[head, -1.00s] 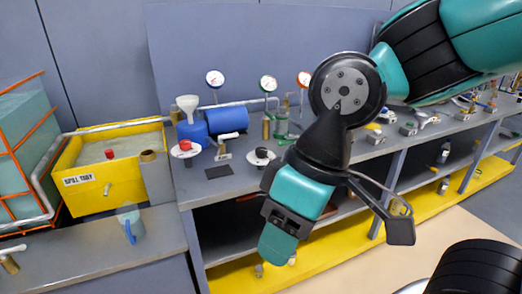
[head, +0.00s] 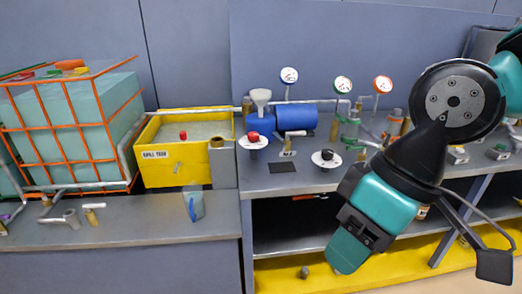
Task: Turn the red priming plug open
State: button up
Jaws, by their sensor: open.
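A red plug (head: 253,137) sits on a round white disc (head: 253,143) near the left end of the grey bench, in front of the blue cylinder. A similar disc with a black plug (head: 327,154) stands to its right. A smaller red cap (head: 183,135) shows inside the yellow spill tray; which red piece is the priming plug is not marked. My gripper (head: 347,252) is open and points down and left, in front of the bench edge, to the right of and apart from the red plug. The gap between its fingers is hard to see.
The yellow spill tray (head: 165,172) and an orange-framed tank (head: 72,122) stand at left. A blue cylinder (head: 296,117), white funnel (head: 261,97) and several gauges stand behind the plugs.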

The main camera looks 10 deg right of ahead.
aim_at(253, 136)
jog(key=u, duration=0.65)
jog(key=i, duration=1)
jog(key=z, duration=0.2)
